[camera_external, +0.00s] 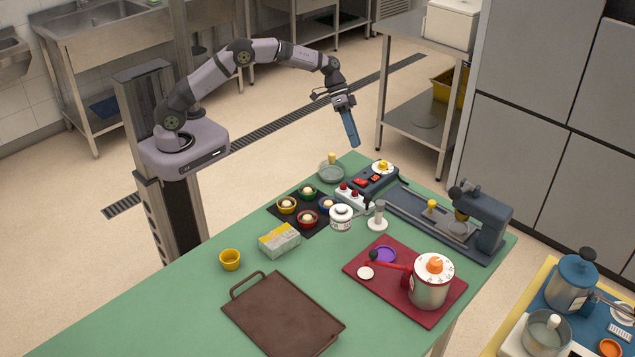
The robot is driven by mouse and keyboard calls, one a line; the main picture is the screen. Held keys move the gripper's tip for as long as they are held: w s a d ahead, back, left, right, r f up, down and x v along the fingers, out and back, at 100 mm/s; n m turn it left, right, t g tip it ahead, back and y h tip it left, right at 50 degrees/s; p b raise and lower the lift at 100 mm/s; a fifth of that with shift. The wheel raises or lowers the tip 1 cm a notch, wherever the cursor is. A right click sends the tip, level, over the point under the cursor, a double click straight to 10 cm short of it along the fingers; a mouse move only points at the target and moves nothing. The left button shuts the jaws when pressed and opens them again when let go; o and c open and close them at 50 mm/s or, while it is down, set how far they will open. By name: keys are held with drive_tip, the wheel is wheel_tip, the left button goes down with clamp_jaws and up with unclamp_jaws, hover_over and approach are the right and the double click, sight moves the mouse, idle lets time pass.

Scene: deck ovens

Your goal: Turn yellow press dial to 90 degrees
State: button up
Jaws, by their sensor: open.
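A yellow knob on a round white dial (383,167) sits at the far right end of a dark control box near the table's back edge. The dial's marks are too small to read, so its angle cannot be told. My gripper (351,140) hangs above and to the left of the dial, apart from it, with its blue end pointing down. It is open, and I see nothing between its jaws, though the gap is hard to make out. A grey-blue press (484,222) stands to the right, with a small yellow knob (431,206) on its long base.
The control box carries red switches (367,180). A glass dish (331,172) is left of it. A black mat (288,222) with colored cups, a white jar (341,217), a red board (360,268) with a pot (430,283), and a brown tray (280,318) lie nearer. The green table's left is clear.

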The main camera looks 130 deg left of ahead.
sight(383, 162)
drive_tip(key=w+d+n+t, duration=0.1)
drive_tip(key=n, duration=0.2)
drive_tip(key=w+d+n+t, duration=0.1)
drive_tip(key=n, duration=0.3)
drive_tip(key=w+d+n+t, duration=0.1)
drive_tip(key=d+n+t, duration=0.1)
drive_tip(key=n, duration=0.1)
drive_tip(key=shift+d+f+n, duration=0.1)
drive_tip(key=shift+f+n, duration=0.3)
drive_tip(key=n, duration=0.3)
drive_tip(key=shift+w+f+n+t, duration=0.15)
drive_tip(key=shift+w+n+t, duration=0.1)
drive_tip(key=shift+n+t, duration=0.15)
drive_tip(key=n+y, duration=0.1)
drive_tip(key=n, duration=0.2)
drive_tip(key=shift+w+f+n+t, duration=0.1)
drive_tip(key=shift+w+n+t, duration=0.05)
drive_tip(key=shift+n+t, duration=0.2)
drive_tip(key=a+n, duration=0.1)
drive_tip(key=n, duration=0.1)
drive_tip(key=a+n+y, duration=0.1)
drive_tip(key=n, duration=0.2)
drive_tip(key=a+r+n+t+y, duration=0.1)
drive_tip(key=n, duration=0.2)
drive_tip(key=shift+w+a, duration=0.1)
drive_tip(key=shift+w, duration=0.15)
drive_tip(key=n, duration=0.3)
drive_tip(key=shift+a+f, duration=0.1)
drive_tip(key=shift+a, duration=0.05)
